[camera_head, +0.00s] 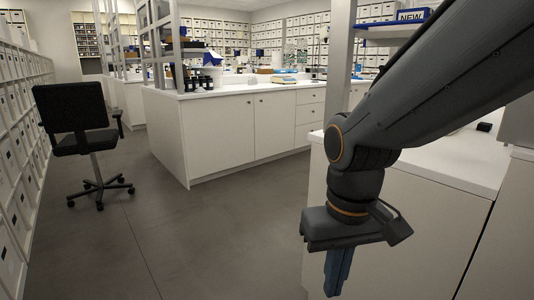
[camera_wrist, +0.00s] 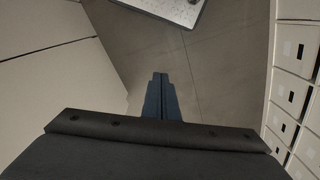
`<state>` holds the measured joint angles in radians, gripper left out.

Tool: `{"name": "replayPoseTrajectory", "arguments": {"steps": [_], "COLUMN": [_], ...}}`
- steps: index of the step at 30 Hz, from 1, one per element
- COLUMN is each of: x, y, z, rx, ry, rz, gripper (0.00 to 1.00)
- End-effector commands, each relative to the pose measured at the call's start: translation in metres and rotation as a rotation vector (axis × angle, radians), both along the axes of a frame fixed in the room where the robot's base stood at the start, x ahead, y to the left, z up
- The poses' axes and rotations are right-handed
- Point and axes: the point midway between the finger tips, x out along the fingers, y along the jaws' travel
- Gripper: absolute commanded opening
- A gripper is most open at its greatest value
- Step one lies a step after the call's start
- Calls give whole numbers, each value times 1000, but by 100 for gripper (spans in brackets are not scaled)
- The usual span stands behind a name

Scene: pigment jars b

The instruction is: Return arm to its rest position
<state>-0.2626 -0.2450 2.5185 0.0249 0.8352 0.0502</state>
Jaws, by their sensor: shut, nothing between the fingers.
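My gripper (camera_head: 338,272) hangs from my dark arm at the right of the head view. Its blue fingers point down beside the front of a white cabinet, above the grey floor. In the wrist view the fingers of my gripper (camera_wrist: 160,88) are together with nothing between them. The arm is bent, with its upper link running to the upper right over the white counter. No pigment jar is near the gripper.
A white-topped cabinet (camera_head: 450,160) stands right behind the arm. A white island bench (camera_head: 225,135) with dark jars stands further back. A black office chair (camera_head: 82,130) is at left, near box-filled shelves (camera_head: 20,150). The floor (camera_head: 190,235) between is clear.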

Motion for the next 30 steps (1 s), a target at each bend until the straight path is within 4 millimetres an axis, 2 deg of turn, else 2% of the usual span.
{"name": "replayPoseTrajectory", "arguments": {"steps": [2, 3, 14, 21, 30], "x": [-25, -20, -16, -17, -19], "y": [5, 2, -27, -57, -77], "z": [-17, -7, 26, 55, 67], "rx": [38, 32, 9, -9, -19], "ry": [37, 30, 30, 31, 30], "rz": [21, 9, -75, -153, -202], "gripper": [0, 0, 0, 0, 0]}}
